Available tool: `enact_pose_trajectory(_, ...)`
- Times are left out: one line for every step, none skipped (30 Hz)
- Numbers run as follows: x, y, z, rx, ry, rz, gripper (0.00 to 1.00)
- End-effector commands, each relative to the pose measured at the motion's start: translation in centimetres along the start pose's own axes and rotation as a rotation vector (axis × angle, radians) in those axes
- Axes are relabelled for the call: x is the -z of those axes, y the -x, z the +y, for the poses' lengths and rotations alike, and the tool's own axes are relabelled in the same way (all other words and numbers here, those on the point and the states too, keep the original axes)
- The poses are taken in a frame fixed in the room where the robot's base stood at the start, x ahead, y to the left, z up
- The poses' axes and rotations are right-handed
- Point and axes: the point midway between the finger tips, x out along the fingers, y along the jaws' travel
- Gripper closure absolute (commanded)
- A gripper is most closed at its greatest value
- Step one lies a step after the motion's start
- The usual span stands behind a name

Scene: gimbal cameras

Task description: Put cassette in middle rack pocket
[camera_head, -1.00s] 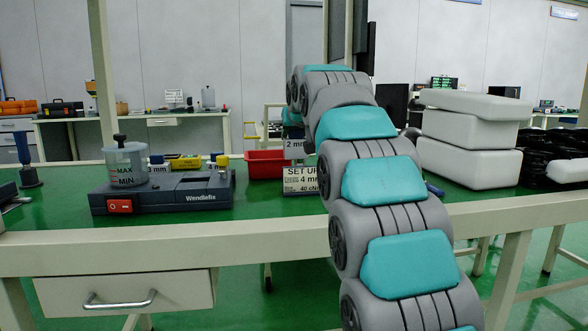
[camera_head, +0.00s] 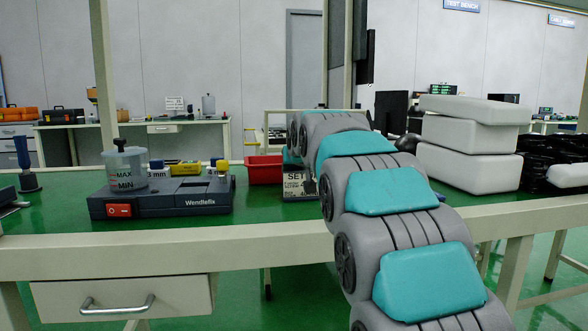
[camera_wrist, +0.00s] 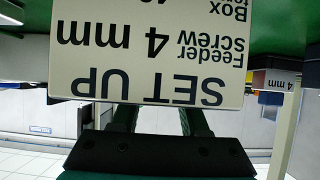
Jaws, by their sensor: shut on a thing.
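My gripper (camera_wrist: 158,115) shows in the wrist view as two dark fingers running behind a pale "SET UP" card (camera_wrist: 150,50). The card hides the fingertips and the cassette they are shut on. It is printed "Feeder screw 4 mm" and shows upside down. In the head view the same card (camera_head: 298,186) stands on the green bench, partly covered by my arm. I cannot make out the rack or its middle pocket with certainty; "3 mm" and "4 mm" labels show behind the dark Wendlefix device (camera_head: 165,197), with a yellow item (camera_head: 187,168) between them.
A red bin (camera_head: 263,169) sits left of the card. A clear MAX/MIN pot (camera_head: 124,165) stands on the device. White stacked boxes (camera_head: 470,165) are to the right of my arm. The green bench front (camera_head: 250,212) is mostly clear.

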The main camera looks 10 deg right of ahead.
Motion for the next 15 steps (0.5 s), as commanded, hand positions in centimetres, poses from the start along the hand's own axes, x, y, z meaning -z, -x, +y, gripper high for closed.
enact_pose_trajectory(0.07, 0.04, 0.00, 0.000, 0.000, 0.001, 1.00)
enact_pose_trajectory(0.08, 0.04, 0.00, 0.000, 0.000, 0.001, 1.00)
enact_pose_trajectory(0.07, 0.03, 0.00, 0.000, 0.000, 0.001, 1.00)
enact_pose_trajectory(0.03, 0.01, 0.00, 0.000, 0.000, 0.001, 1.00)
enact_pose_trajectory(-0.04, -0.02, 0.01, 0.000, 0.000, 0.001, 1.00)
enact_pose_trajectory(-0.16, -0.09, 0.00, 0.000, 0.000, 0.001, 1.00)
enact_pose_trajectory(-0.24, -0.14, 0.01, 0.000, 0.000, 0.001, 1.00)
enact_pose_trajectory(-0.17, -0.11, 0.01, 0.000, 0.000, 0.001, 0.52)
enact_pose_trajectory(-0.15, -0.10, 0.00, 0.000, 0.000, 0.001, 0.48)
enact_pose_trajectory(-0.14, -0.09, 0.00, 0.000, 0.000, 0.001, 0.44)
enact_pose_trajectory(-0.14, -0.09, 0.00, 0.000, 0.000, 0.001, 0.41)
enact_pose_trajectory(-0.14, -0.10, 0.01, 0.000, 0.000, 0.001, 0.36)
enact_pose_trajectory(-0.14, -0.10, 0.01, 0.000, 0.000, 0.001, 0.33)
enact_pose_trajectory(-0.15, -0.10, 0.01, 0.000, 0.000, 0.001, 0.30)
enact_pose_trajectory(-0.14, -0.09, 0.01, 0.000, 0.000, 0.001, 0.25)
